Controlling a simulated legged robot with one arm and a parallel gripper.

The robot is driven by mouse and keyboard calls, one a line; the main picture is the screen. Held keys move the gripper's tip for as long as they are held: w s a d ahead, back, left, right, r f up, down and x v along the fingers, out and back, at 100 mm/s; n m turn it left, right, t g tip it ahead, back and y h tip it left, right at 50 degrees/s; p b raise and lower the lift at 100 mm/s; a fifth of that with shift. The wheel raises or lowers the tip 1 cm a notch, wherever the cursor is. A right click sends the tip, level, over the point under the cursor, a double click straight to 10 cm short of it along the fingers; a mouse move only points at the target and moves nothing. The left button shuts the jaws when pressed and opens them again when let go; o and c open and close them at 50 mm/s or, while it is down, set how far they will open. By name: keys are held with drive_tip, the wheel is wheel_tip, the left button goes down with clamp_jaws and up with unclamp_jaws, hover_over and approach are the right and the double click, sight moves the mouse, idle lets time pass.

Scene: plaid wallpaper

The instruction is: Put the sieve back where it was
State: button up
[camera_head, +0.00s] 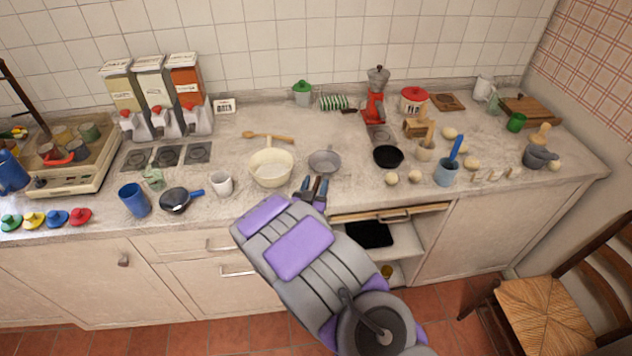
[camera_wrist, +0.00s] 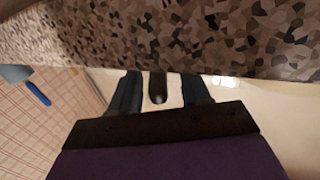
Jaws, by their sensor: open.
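A grey round pan-like piece, which looks like the sieve (camera_head: 324,162), rests on the counter right of the cream bowl, near the front edge. My gripper (camera_head: 314,186) is open just in front of it, at the counter's front edge. In the wrist view, a dark handle end (camera_wrist: 157,88) shows between the two spread fingers of my gripper (camera_wrist: 160,95). It appears to be the sieve's handle; I see no finger pressed on it. The sieve's mesh is too small to make out, and its near side is partly hidden by my gripper.
A cream bowl (camera_head: 271,167) stands close on the left, and a black pan (camera_head: 388,157) on the right. A blue-grey cup (camera_head: 446,173) stands farther right. A wooden chair (camera_head: 555,300) stands at the lower right.

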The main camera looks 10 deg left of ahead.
drive_tip(key=s+a+p, duration=0.1)
drive_tip(key=s, duration=0.9)
drive_tip(key=shift+s+p, duration=0.15)
drive_tip(key=shift+p, duration=0.2)
drive_tip(key=s+d+r+g+y, duration=0.4)
drive_tip(key=s+d+r+g, duration=0.55)
drive_tip(key=g, duration=0.35)
drive_tip(key=s+d+r+g, duration=0.2)
drive_tip(key=s+d, duration=0.3)
drive_tip(key=s, duration=0.4)
drive_tip(key=s+d+r+n+g+h, duration=0.1)
drive_tip(key=s+d+r+g, duration=0.1)
drive_tip(key=s+d, duration=0.3)
drive_tip(key=s+d+r+g, duration=0.2)
drive_tip(key=s+d+r, duration=0.2)
drive_tip(key=s, duration=0.9)
drive_tip(key=shift+s+d+r+g+h, duration=0.3)
drive_tip(key=shift+s+d+h, duration=0.1)
drive_tip(key=shift+d, duration=0.1)
drive_tip(key=shift+f, duration=0.1)
